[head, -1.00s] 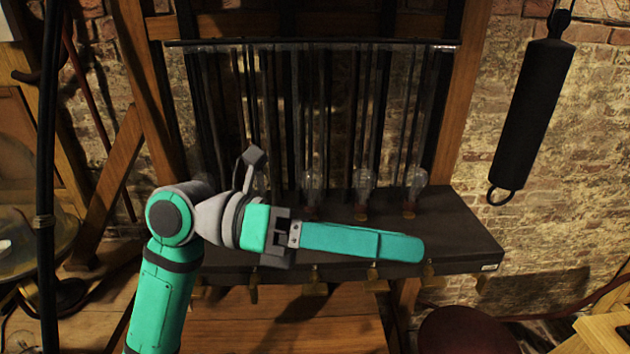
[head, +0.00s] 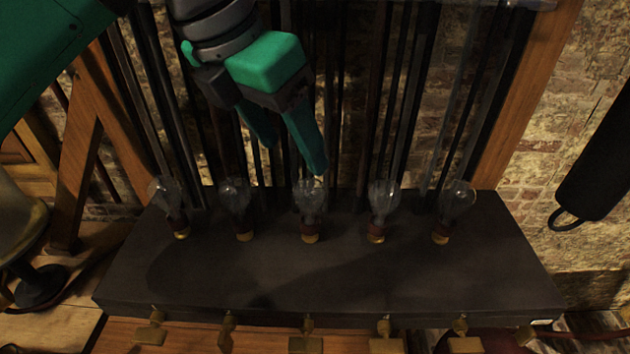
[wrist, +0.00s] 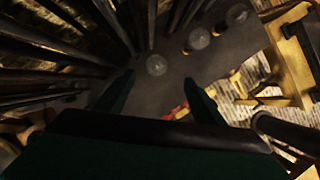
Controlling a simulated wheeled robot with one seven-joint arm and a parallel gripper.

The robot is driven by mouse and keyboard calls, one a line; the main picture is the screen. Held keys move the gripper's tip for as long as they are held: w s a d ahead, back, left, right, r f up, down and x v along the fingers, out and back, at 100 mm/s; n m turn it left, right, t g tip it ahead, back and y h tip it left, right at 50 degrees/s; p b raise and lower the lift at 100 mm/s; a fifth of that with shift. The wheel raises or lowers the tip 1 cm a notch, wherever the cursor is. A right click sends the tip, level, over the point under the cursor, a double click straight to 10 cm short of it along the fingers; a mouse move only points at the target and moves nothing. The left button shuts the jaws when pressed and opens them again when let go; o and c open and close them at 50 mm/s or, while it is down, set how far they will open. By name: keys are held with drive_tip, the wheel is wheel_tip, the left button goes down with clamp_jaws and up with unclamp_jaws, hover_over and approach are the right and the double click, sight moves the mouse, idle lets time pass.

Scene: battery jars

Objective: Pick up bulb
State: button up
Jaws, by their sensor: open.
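Several clear glass bulbs with dark red and brass bases stand upright in a row on a dark bench. The middle bulb (head: 310,199) stands just below my gripper (head: 296,172) in the head view. My gripper is open and empty, its green fingers pointing down. In the wrist view one bulb (wrist: 156,65) lies ahead of and between the fingertips of my gripper (wrist: 157,82), seen from above. Other bulbs are the far left one (head: 170,203), the second (head: 236,207), the fourth (head: 380,207) and the far right one (head: 453,207).
The dark bench top (head: 350,275) is clear in front of the bulbs. Dark vertical bars (head: 405,95) rise close behind the row. Brass fittings (head: 306,338) line the front edge. A black cylinder (head: 605,165) hangs at right.

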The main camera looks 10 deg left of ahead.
sight(308, 179)
drive_tip(key=x, duration=1)
drive_tip(key=shift+w+a+f, duration=0.1)
drive_tip(key=shift+w+f, duration=0.15)
drive_tip(key=shift+w, duration=0.15)
drive_tip(key=c, duration=1.3)
